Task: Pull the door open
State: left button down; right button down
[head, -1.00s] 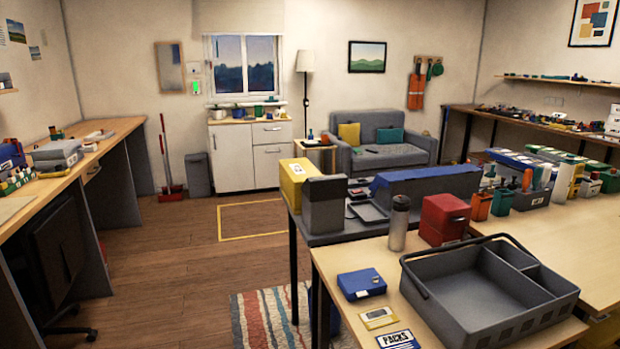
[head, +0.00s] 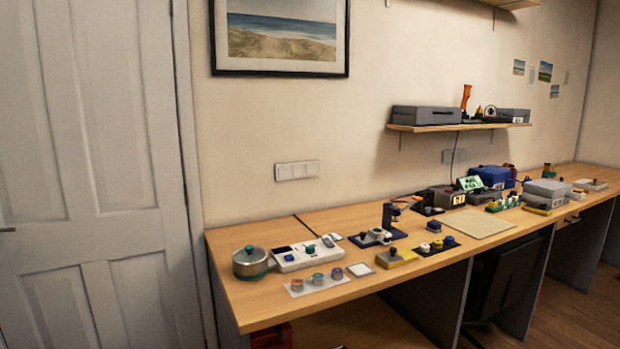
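A white panelled door (head: 95,170) fills the left side of the head view. It looks shut against its white frame (head: 186,150). A small part of a metal handle (head: 7,230) shows at the left picture edge, and the rest of the handle is cut off. The door's left edge and its foot are out of view. Neither of my grippers is in view.
A long wooden workbench (head: 240,295) runs along the wall just right of the door. A shelf (head: 450,127) hangs above. Wood floor (head: 573,265) shows at lower right.

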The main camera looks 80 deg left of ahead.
aim_at(94, 192)
jog(key=u, duration=3.7)
jog(key=i+u, duration=0.2)
jog(key=k+j, duration=0.05)
